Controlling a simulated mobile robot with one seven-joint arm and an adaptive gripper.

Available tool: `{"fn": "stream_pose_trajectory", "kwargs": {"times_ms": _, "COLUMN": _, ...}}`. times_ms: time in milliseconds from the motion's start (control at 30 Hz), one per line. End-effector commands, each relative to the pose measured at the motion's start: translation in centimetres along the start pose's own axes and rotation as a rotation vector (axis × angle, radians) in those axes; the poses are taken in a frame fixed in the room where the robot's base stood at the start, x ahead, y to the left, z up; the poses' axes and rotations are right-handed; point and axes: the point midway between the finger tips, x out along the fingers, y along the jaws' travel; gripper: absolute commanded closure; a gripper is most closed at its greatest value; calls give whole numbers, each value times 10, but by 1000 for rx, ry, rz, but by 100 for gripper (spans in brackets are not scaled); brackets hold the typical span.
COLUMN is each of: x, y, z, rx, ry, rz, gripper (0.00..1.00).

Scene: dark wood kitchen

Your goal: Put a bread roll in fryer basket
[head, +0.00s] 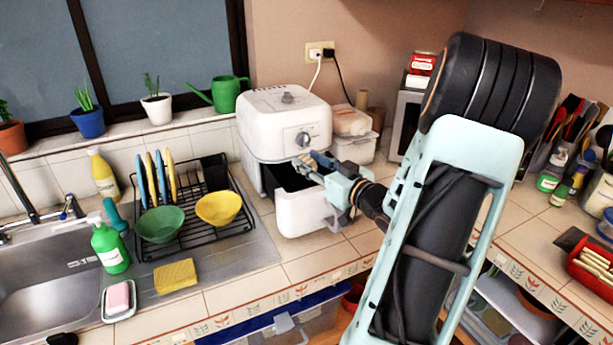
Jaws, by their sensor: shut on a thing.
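The white air fryer (285,115) stands on the tiled counter by the wall. Its fryer basket (300,215) is pulled out towards the front, and its dark inside shows at the left. My gripper (308,164) is above the open basket, near the fryer's front face, with the arm reaching in from the right. It is shut on a small tan thing, which looks like the bread roll but is mostly hidden by the fingers. I cannot tell whether it touches the basket.
A dish rack (190,215) with a green bowl (160,224) and a yellow bowl (218,208) stands left of the basket. Pale containers (352,148) stand right of the fryer. The counter in front of the basket is clear.

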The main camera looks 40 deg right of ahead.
Motion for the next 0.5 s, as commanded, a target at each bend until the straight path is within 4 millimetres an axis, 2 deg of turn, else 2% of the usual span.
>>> {"fn": "stream_pose_trajectory", "kwargs": {"times_ms": 267, "x": 15, "y": 0, "z": 16, "rx": 2, "ry": 1, "rz": -2, "gripper": 98}}
{"fn": "stream_pose_trajectory", "kwargs": {"times_ms": 500, "x": 16, "y": 1, "z": 43, "rx": 1, "ry": 1, "rz": 0, "gripper": 98}}
